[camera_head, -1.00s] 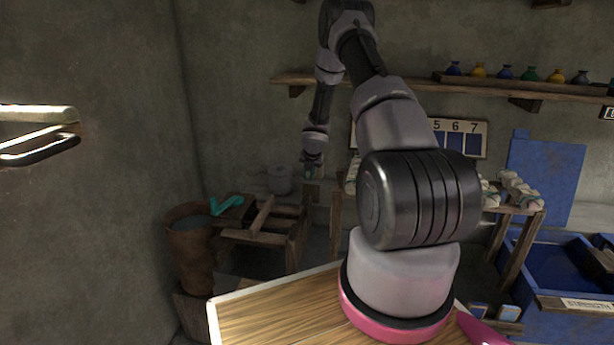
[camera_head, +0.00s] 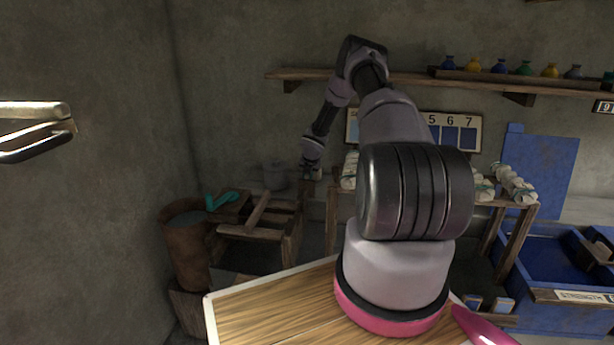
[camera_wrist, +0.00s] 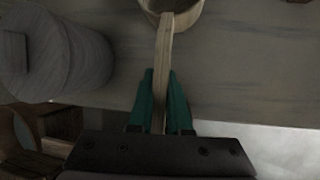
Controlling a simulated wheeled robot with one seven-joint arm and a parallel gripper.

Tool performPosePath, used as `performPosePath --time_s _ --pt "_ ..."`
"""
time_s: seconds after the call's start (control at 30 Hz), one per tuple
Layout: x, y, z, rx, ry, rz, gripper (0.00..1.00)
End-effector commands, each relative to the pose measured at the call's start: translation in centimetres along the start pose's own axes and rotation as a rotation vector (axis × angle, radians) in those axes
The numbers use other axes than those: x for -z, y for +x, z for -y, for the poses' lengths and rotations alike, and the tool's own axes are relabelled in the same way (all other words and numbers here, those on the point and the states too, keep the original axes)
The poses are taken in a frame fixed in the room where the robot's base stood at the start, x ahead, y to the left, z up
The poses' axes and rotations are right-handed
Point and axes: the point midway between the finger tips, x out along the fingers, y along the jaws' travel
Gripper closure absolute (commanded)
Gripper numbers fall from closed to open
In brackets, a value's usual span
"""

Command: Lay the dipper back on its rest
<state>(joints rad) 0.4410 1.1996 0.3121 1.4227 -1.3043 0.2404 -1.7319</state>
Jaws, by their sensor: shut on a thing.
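The dipper, a pale wooden cup with a straight handle (camera_wrist: 165,45), shows in the wrist view. Its cup is at the top edge and partly cut off. My gripper (camera_wrist: 162,82) has teal fingers shut on the handle, which runs between them toward the palm. In the head view my gripper (camera_head: 312,172) is at the far end of the arm, over the back ledge beside a grey pot. The dipper is too small to make out there. I cannot pick out its rest in either view.
The grey pot (camera_head: 275,176) is left of my gripper; a grey round vessel (camera_wrist: 50,55) shows left in the wrist view. A brown bucket (camera_head: 188,250) and wooden frame (camera_head: 262,232) with a teal piece (camera_head: 221,200) stand nearer. White bundles (camera_head: 515,186) are right.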

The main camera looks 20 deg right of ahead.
Motion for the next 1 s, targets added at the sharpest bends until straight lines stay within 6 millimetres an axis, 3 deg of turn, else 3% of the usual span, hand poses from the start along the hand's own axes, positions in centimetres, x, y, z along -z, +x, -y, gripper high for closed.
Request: performPosePath --time_s 0.33,0.37,0.43,0.77,1.0 --pt "0.1 0.2 0.0 -0.001 -0.001 0.0 1.0" --pt "0.1 0.2 0.0 -0.001 -0.001 0.0 0.76" --pt "0.1 0.2 0.0 -0.001 -0.001 0.0 0.49" --pt "0.1 0.1 0.0 0.0 -0.001 0.0 0.49" --pt "0.0 -2.9 -0.1 -0.001 -0.004 0.002 0.49"
